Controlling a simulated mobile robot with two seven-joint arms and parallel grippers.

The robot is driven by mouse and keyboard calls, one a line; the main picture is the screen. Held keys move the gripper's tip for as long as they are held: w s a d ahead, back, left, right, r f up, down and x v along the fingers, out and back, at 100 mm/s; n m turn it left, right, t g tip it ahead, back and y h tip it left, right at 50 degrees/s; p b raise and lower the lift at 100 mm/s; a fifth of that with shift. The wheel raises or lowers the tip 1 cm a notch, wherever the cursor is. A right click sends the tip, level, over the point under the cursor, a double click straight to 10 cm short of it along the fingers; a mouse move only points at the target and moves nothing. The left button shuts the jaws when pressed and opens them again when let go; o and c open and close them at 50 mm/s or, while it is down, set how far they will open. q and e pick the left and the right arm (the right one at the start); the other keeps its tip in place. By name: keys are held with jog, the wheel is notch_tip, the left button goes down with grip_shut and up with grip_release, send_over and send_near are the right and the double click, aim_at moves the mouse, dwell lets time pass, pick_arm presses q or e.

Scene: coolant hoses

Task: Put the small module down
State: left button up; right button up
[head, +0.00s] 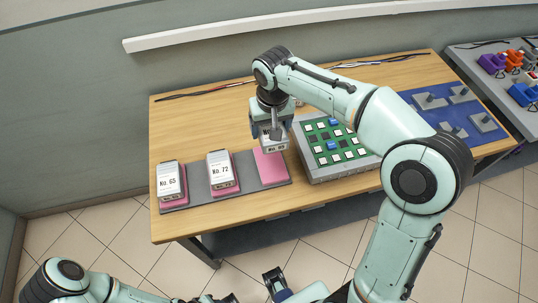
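My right gripper (271,122) reaches in over the table and is shut on a small white module (274,146) with a black-on-white number label, too small to read surely. The module hangs beside the rear edge of a bare pink pad (271,166), the right one on a grey strip (197,190). I cannot tell whether it touches the pad. White modules labelled No. 65 (171,181) and No. 72 (221,171) sit on the strip's other two pink pads. My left gripper (276,285) is low at the bottom edge, partly cut off, its opening unclear.
A grey tray with a green circuit board (338,141) stands close right of the strip. A blue mat (450,113) with grey parts lies further right. Cables (205,90) run along the wooden table's (240,208) rear. A side table (490,62) holds coloured parts.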

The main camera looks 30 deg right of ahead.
aim_at(269, 159)
notch_tip(269, 159, down, 13)
jog(key=shift+w+f+b, duration=0.1)
jog(key=shift+w+b, duration=0.05)
jog(key=shift+b, duration=0.6)
jog(key=shift+f, duration=0.1)
jog(key=o, duration=1.4)
jog(key=shift+f, duration=0.1)
jog(key=shift+c, duration=0.2)
jog(key=shift+r, duration=0.45)
jog(key=r, duration=0.3)
jog(key=s+r+p, duration=0.1)
jog(key=r, duration=0.7)
jog(key=shift+s+a+r, duration=0.15)
jog(key=shift+s+r, duration=0.1)
jog(key=shift+f, duration=0.1)
